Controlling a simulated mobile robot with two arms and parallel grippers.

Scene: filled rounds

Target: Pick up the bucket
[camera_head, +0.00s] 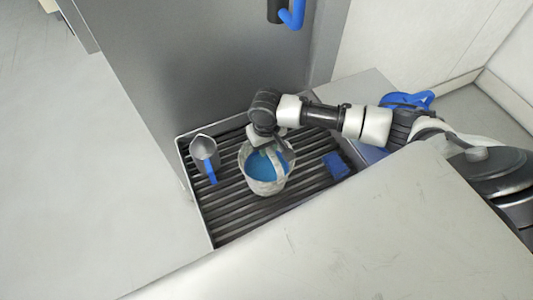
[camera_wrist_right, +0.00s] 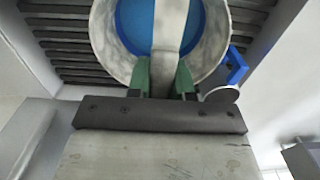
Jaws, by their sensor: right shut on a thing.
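A whitish bucket (camera_head: 263,183) with blue inside stands on a dark slatted rack in the head view. My right gripper (camera_head: 268,148) reaches down over the bucket's far side. In the right wrist view the bucket (camera_wrist_right: 103,38) fills the top middle, with its pale handle band (camera_wrist_right: 170,25) running across the blue opening. The green fingertips of my right gripper (camera_wrist_right: 166,78) are shut on this handle band, one finger on each side. The bucket looks upright; whether it touches the rack cannot be told. My left gripper is not in view.
The slatted rack (camera_head: 225,228) has a raised metal rim. A grey jug (camera_head: 203,148) with a blue handle stands left of the bucket, and a blue block (camera_head: 336,165) lies to the right. A tall grey panel (camera_head: 190,60) rises behind. A pale counter (camera_head: 370,245) is in front.

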